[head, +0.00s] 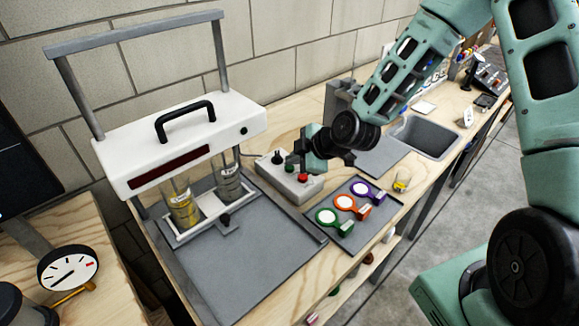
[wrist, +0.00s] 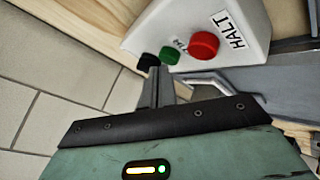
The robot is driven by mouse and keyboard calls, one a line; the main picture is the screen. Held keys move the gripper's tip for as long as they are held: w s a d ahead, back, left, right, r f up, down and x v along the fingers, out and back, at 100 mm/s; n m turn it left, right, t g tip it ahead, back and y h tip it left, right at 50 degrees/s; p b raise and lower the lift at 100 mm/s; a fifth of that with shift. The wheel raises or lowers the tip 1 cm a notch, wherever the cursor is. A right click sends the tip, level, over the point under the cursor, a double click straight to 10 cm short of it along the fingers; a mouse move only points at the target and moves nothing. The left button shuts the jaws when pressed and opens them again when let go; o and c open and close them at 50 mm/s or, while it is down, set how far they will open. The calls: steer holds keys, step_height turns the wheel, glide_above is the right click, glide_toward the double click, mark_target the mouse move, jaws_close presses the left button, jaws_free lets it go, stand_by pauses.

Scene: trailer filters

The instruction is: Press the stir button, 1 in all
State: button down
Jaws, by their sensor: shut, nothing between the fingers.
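A white button box (head: 268,170) stands on the bench behind the filter tray. It bears a black knob (head: 277,157), a green button (head: 289,168) and a red button (head: 303,178). In the wrist view the red button (wrist: 203,45) sits beside a HALT label, the green button (wrist: 168,55) has a partly hidden label, and the black knob (wrist: 148,60) is at the left. My gripper (head: 294,160) is shut and empty. Its fingertips (wrist: 154,72) are close to the black knob and green button; I cannot tell whether they touch.
A white filter machine (head: 180,150) with two glass cylinders stands at the left. A dark tray (head: 352,240) holds green, orange and purple ringed filters. A small yellow-labelled jar (head: 402,182) stands to its right. A sink (head: 425,137) lies further back. Bare grey plate (head: 235,265) is in front.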

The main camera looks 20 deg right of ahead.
mark_target(293, 168)
steer(key=shift+f+b, duration=0.35)
steer(key=shift+f, duration=0.1)
stand_by(0.3)
steer(key=shift+r, duration=0.1)
steer(key=shift+r+p, duration=0.65)
steer(key=shift+r, duration=0.2)
steer(key=shift+r, duration=0.1)
step_height(293, 168, up, 5)
steer(key=p, duration=0.3)
steer(key=shift+p, duration=0.35)
steer(key=shift+s+a, duration=0.1)
stand_by(0.5)
